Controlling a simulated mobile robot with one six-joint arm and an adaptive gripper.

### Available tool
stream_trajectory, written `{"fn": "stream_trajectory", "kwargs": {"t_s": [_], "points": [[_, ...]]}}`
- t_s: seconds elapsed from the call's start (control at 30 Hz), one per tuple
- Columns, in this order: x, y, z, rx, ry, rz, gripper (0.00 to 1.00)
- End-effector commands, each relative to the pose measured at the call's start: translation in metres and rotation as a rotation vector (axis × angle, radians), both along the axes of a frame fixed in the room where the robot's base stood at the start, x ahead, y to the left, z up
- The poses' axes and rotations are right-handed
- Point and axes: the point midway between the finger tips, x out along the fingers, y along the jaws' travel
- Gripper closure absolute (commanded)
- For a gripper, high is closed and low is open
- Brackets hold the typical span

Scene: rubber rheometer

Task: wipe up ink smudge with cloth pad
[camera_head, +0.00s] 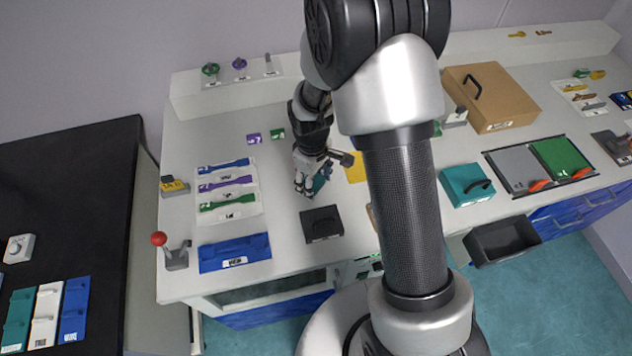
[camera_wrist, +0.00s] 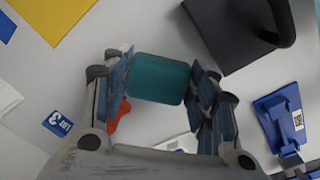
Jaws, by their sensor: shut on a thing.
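My gripper (camera_head: 307,183) is low over the white bench, left of the middle of the head view. In the wrist view, my gripper (camera_wrist: 161,80) has its two fingers on either side of a teal pad (camera_wrist: 160,78), which I take for the cloth pad, and is shut on it. In the head view a bit of the teal pad (camera_head: 320,183) shows beside the fingers. I cannot tell whether it touches the bench. An orange-red shape (camera_wrist: 119,114) shows partly behind the left finger. No ink smudge can be made out clearly.
A black block with a handle (camera_head: 322,223) stands close by, nearer the bench's front. A blue tray (camera_head: 235,253) and a rack of coloured strips (camera_head: 227,190) lie to the left. A yellow sheet (camera_head: 354,167) lies to the right. A red-knobbed lever (camera_head: 175,256) stands at the left edge.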

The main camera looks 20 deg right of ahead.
Motion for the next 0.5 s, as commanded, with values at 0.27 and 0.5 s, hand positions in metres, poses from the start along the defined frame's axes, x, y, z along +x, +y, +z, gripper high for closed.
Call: {"fn": "stream_trajectory", "kwargs": {"t_s": [0.27,0.5], "points": [[0.004,0.005,0.029,0.000,-0.004,-0.001,0.69],[0.005,0.007,0.046,0.001,-0.002,-0.003,0.69]]}}
